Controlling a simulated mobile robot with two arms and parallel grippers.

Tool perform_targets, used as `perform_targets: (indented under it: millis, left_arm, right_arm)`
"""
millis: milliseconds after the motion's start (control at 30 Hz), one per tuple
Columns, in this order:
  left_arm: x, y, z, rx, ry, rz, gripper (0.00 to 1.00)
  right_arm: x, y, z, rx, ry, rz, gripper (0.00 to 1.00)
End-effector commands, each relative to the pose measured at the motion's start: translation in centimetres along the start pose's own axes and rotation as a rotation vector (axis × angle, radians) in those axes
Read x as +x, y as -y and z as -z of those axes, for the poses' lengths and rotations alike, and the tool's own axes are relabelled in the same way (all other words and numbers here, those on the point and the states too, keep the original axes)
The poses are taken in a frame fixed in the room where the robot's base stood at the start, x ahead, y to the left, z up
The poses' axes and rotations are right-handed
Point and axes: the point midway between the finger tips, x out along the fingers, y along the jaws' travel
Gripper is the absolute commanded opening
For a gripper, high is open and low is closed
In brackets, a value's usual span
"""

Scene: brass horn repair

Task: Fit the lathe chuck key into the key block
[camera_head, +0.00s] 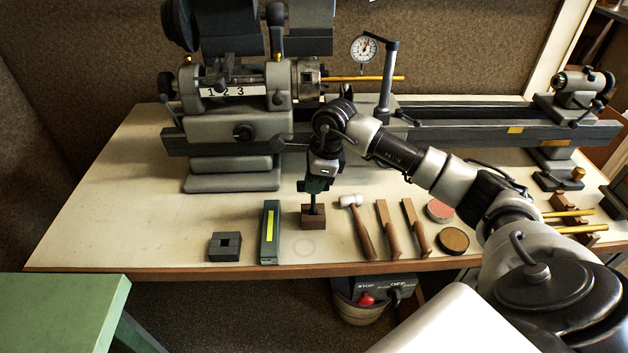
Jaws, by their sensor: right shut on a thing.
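My right gripper (318,184) reaches in from the right and points down over the bench. It is shut on the chuck key, whose dark upright shaft (314,205) shows below the fingers. The key's lower end meets a small brown wooden block (313,222); whether it is seated in it or just above, I cannot tell. The key's top is hidden by the gripper. A dark grey block (226,255) with a square opening in its top, which looks like the key block, sits to the left near the bench's front edge. My left gripper is not in view.
A green box with a yellow strip (270,240) stands between the two blocks. A mallet (360,225), wooden-handled tools (388,240) and round tins (453,241) lie to the right. The lathe (235,115) stands behind. The bench's left part (120,205) is bare.

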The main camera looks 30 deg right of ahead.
Motion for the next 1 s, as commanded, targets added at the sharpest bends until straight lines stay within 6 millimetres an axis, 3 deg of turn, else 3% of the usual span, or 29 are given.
perform_targets:
  millis: [633, 667, 800, 833, 1000]
  left_arm:
    - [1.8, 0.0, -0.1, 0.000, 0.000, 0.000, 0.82]
    - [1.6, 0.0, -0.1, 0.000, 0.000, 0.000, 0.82]
    - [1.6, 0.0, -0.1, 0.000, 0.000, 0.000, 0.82]
    - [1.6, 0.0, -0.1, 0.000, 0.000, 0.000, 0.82]
    - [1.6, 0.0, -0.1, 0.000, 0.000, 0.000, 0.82]
  right_arm:
    - [2.0, 0.0, 0.5, 0.000, 0.001, 0.001, 0.00]
    - [1.8, 0.0, 0.5, 0.000, 0.001, 0.001, 0.21]
    - [1.8, 0.0, 0.5, 0.000, 0.001, 0.001, 0.43]
    - [1.8, 0.0, 0.5, 0.000, 0.001, 0.001, 0.46]
    - [1.8, 0.0, 0.5, 0.000, 0.001, 0.000, 0.46]
